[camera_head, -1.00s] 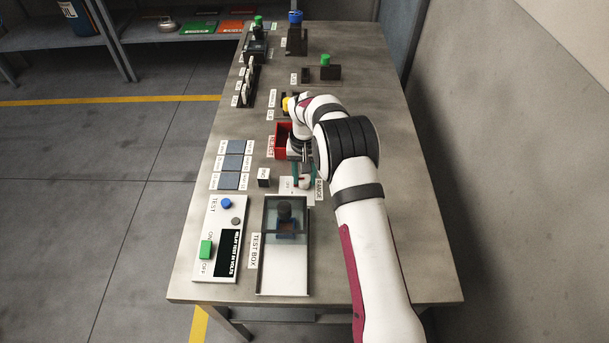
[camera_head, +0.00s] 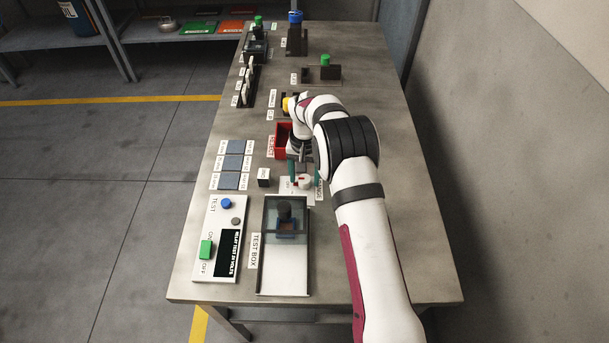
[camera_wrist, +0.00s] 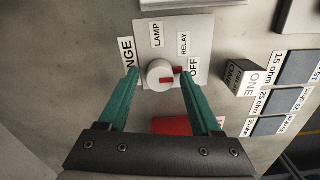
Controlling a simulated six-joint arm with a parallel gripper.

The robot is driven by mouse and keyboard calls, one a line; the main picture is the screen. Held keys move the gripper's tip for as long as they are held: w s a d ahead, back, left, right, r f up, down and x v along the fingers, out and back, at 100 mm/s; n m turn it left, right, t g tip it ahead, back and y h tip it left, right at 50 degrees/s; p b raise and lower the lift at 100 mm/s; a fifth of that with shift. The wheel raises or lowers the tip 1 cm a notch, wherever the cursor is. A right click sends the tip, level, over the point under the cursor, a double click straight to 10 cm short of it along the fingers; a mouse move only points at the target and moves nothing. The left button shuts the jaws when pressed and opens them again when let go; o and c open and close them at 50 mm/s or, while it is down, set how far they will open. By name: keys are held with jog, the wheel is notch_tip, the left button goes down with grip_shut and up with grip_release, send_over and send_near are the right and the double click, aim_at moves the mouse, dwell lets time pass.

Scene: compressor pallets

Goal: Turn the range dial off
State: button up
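The range dial (camera_wrist: 160,75) is a round white knob with red marking on a pale plate (camera_wrist: 150,28) lettered LAMP, RELAY and OFF. Its red marking reaches to the right, toward the OFF label (camera_wrist: 194,70), in the wrist view. The dial also shows in the head view (camera_head: 305,183), partly beside my fingers. In the head view my gripper (camera_head: 304,177) is at the dial, under my arm.
A red bin (camera_head: 283,140) stands just behind the dial. A small dark block (camera_head: 264,177) lies to its left, and the glass-topped test box (camera_head: 268,270) is in front. The table's right side is bare beyond my arm.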

aim_at(305, 178)
notch_tip(305, 178, up, 16)
jog(key=shift+f, duration=0.1)
dwell(0.5)
jog(key=s+d+r+m, duration=0.1)
jog(key=s+d+r, duration=0.2)
jog(key=s+r, duration=0.3)
jog(key=s+d+r, duration=0.2)
jog(key=s+r, duration=0.1)
jog(key=s, duration=0.6)
jog(key=s+f+m, duration=0.1)
jog(key=s, duration=0.6)
jog(key=s+d+f+y, duration=0.1)
jog(key=s, duration=0.7)
jog(key=s+d+f+m, duration=0.1)
jog(key=s+f, duration=0.1)
jog(key=s, duration=0.6)
jog(key=shift+d+f+m+y, duration=0.1)
jog(key=shift+d+m+y, duration=0.05)
jog(key=shift+m+y, duration=0.2)
